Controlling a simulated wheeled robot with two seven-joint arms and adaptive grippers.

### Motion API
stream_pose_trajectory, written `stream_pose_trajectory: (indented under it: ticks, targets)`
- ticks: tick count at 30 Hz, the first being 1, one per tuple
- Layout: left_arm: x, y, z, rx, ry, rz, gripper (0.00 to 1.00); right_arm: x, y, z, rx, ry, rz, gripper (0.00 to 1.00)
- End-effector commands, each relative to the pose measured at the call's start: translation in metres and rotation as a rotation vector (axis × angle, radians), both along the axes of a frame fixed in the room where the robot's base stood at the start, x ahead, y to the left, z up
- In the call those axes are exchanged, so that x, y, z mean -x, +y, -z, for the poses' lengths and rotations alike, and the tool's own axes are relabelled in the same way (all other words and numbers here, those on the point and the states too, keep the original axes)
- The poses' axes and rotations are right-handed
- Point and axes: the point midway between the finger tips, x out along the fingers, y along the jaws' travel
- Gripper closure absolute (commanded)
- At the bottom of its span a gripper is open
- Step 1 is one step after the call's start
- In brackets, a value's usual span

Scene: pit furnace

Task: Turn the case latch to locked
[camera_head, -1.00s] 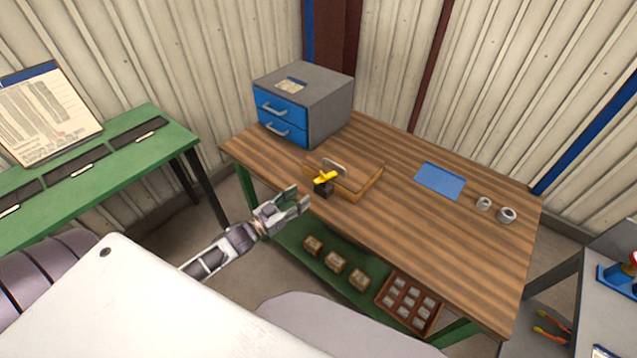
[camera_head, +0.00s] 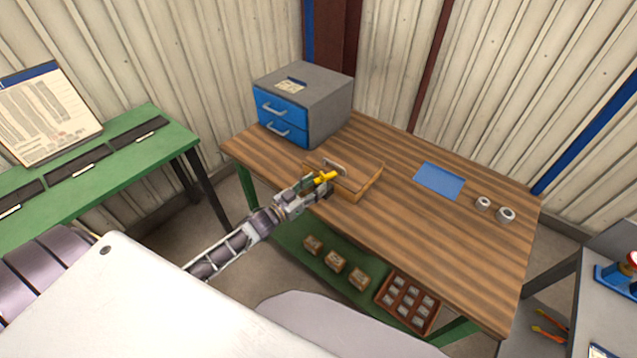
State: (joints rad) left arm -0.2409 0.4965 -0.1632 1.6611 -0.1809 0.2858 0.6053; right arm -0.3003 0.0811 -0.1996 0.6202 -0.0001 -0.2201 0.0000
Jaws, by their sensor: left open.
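The wooden case (camera_head: 357,180) lies on the brown striped workbench, near its front left edge. A yellow latch handle (camera_head: 326,177) shows at the case's front left side, partly hidden by my gripper. A grey handle is on the case top. My left gripper (camera_head: 321,186) is open, with its fingers at the latch, one on either side of it as far as I can see. I cannot tell whether the fingers touch it. My right gripper is not in view.
A grey cabinet (camera_head: 318,95) with blue drawers stands behind the case. A blue mat (camera_head: 439,180) and two grey rings (camera_head: 506,214) lie to the right. The bench's middle is clear. Small boxes and a red tray (camera_head: 407,301) sit on the green lower shelf.

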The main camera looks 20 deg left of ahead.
Motion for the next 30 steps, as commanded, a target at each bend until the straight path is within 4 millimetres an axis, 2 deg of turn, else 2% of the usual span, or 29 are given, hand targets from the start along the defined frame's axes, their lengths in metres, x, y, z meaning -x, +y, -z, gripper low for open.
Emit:
stream_pose_trajectory:
  ticks: [10, 23, 30]
  targets:
    - [-0.019, -0.007, 0.000, 0.000, -0.001, 0.000, 0.57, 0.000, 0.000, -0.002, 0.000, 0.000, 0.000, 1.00]
    - [-0.022, -0.008, 0.000, 0.000, 0.000, 0.000, 0.57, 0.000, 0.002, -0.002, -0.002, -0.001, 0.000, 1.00]
    - [-0.022, -0.008, 0.000, 0.000, 0.000, 0.001, 0.88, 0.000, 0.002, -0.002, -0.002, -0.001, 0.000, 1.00]
